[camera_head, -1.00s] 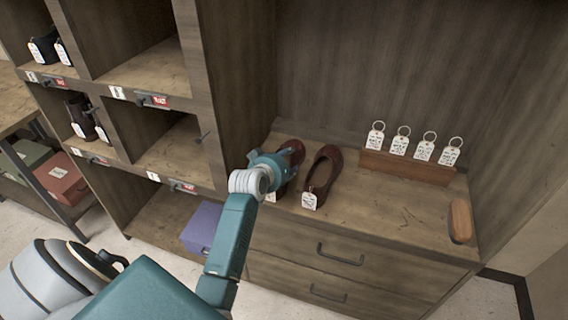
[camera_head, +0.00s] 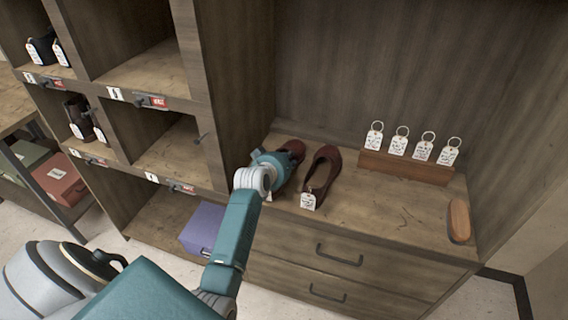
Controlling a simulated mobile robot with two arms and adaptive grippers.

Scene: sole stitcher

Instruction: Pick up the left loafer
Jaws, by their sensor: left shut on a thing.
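The left loafer (camera_head: 294,149) is dark red and sits at the left of the wooden counter top, mostly hidden behind my left gripper (camera_head: 277,163). My left gripper is over this shoe and shut on it; the fingertips are largely hidden by the wrist. I cannot tell whether the shoe touches the counter. The other loafer (camera_head: 322,168), dark red with a white tag (camera_head: 308,201), stands just to the right, apart from the gripper. My right gripper is not in view.
A wooden rack (camera_head: 405,167) with several tagged key rings stands at the back of the counter. A brush (camera_head: 459,220) lies at the right edge. Cubbies rise on the left, with a purple box (camera_head: 202,226) low down. The counter's middle is clear.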

